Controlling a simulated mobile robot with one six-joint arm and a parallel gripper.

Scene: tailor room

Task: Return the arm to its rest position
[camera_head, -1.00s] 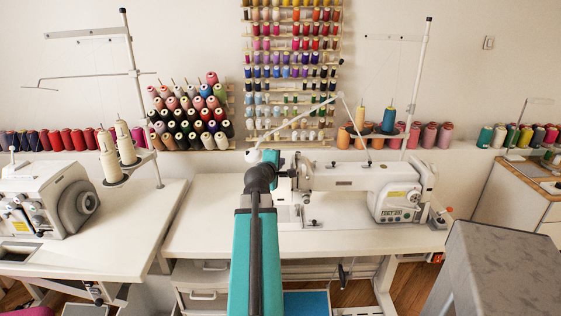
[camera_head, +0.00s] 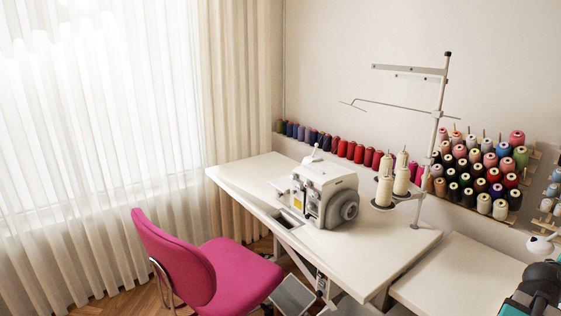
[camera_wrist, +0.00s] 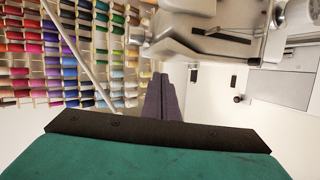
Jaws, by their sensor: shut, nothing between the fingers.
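My gripper (camera_wrist: 160,78) shows in the wrist view as dark fingers pressed together, shut and empty. Beyond it lie a white sewing machine (camera_wrist: 195,30) and a thread rack (camera_wrist: 75,55). In the head view, only a teal and black part of my arm (camera_head: 540,285) shows at the lower right corner. My gripper's fingers cannot be made out there. I cannot tell how far the fingers are from the machine.
In the head view, a white table (camera_head: 390,245) bears a sewing machine (camera_head: 325,190) and a tall thread stand (camera_head: 436,130). A pink chair (camera_head: 185,260) stands in front. Curtains (camera_head: 95,150) hang at the left. Cones of thread (camera_head: 475,175) line the back.

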